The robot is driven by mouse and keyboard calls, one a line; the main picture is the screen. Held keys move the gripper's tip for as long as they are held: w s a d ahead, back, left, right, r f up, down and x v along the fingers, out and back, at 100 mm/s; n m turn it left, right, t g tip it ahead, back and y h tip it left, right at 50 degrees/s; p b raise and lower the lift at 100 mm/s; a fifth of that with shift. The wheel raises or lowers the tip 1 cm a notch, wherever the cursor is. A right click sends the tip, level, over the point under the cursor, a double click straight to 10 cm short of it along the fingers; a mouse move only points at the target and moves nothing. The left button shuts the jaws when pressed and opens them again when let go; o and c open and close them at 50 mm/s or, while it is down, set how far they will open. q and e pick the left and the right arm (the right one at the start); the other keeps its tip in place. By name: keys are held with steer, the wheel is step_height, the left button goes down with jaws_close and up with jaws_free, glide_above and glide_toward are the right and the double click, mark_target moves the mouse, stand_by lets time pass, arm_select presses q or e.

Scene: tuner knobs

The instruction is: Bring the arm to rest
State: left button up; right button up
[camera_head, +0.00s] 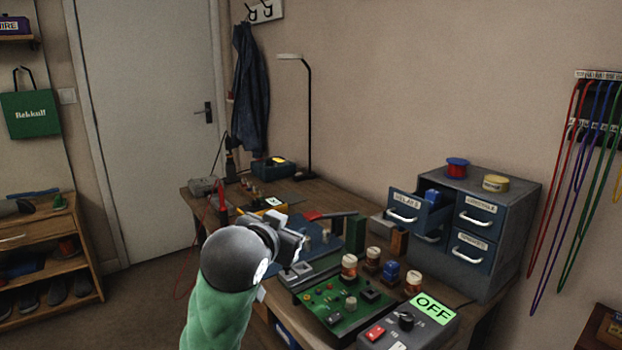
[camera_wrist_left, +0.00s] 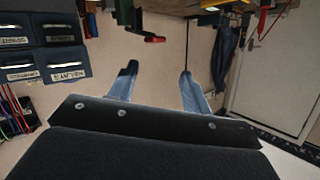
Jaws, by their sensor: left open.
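My left arm, in a green sleeve, comes up from the bottom of the head view. Its gripper (camera_head: 292,243) is over the near left part of the workbench (camera_head: 490,325). In the left wrist view the gripper (camera_wrist_left: 158,82) has its two fingers apart with nothing between them. A grey box (camera_head: 440,335) with a black knob (camera_head: 406,320), a red switch and a green "OFF" display sits at the bench's near right. A green circuit board (camera_head: 325,308) with small parts lies beside it, right of my gripper. My right gripper is not in view.
A drawer cabinet (camera_head: 510,225) stands at the bench's right, one drawer pulled out. Copper-coloured coils (camera_head: 349,268), a blue mat and tools crowd the middle. A black lamp (camera_head: 309,120) stands at the back. The air above the bench's left side looks clear.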

arm_select(q)
steer(key=s+a+f+n+g+y+p, duration=0.1)
steer(key=s+a+f+n+g+p, duration=0.25)
steer(key=f, duration=0.75)
steer(key=s+a+f+m+g+y+p, duration=0.15)
steer(key=s+a+f+p, duration=0.35)
steer(key=f, duration=0.5)
steer(key=s+f+g+p, duration=0.2)
steer(key=s+f, duration=0.2)
steer(key=s, duration=0.4)
steer(key=s+f+n+g+p, duration=0.1)
steer(key=s+f+g+p, duration=0.1)
steer(key=s+f, duration=0.3)
steer(key=s+f+g+p, duration=0.2)
steer(key=s+f+p, duration=0.1)
steer(key=s, duration=1)
steer(key=shift+s+a+f+n+g, duration=0.15)
steer(key=shift+f+n+g, duration=0.25)
steer(key=shift+f, duration=0.45)
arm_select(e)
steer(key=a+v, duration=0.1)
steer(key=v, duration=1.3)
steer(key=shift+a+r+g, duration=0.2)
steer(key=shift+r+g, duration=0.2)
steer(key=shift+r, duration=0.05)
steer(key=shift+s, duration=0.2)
